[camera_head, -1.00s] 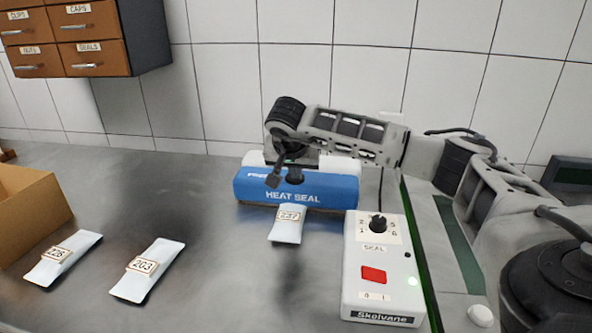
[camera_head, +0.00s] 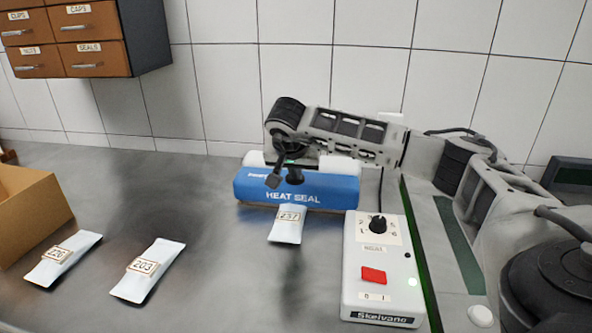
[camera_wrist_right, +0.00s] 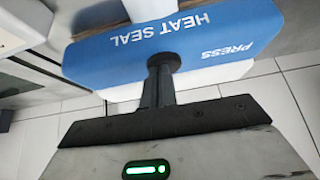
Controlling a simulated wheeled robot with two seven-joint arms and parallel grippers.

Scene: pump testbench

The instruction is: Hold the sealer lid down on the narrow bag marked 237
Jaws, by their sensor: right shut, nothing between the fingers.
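The blue heat sealer lid (camera_head: 325,193), marked HEAT SEAL, lies low over the top end of the narrow bag marked 237 (camera_head: 287,226). The bag's lower part sticks out in front of the sealer. My right gripper (camera_head: 292,177) is shut and empty, its fingertips against the black knob on top of the lid. In the right wrist view the shut fingers (camera_wrist_right: 159,88) meet the knob on the blue lid (camera_wrist_right: 215,45). The bag's sealed end is hidden under the lid. My left gripper is not in view.
A control box (camera_head: 382,285) with a dial, a red switch and a lit green lamp stands right of the sealer. Bags marked 203 (camera_head: 150,268) and another (camera_head: 64,258) lie at the left by a cardboard box (camera_head: 30,215). The bench between is clear.

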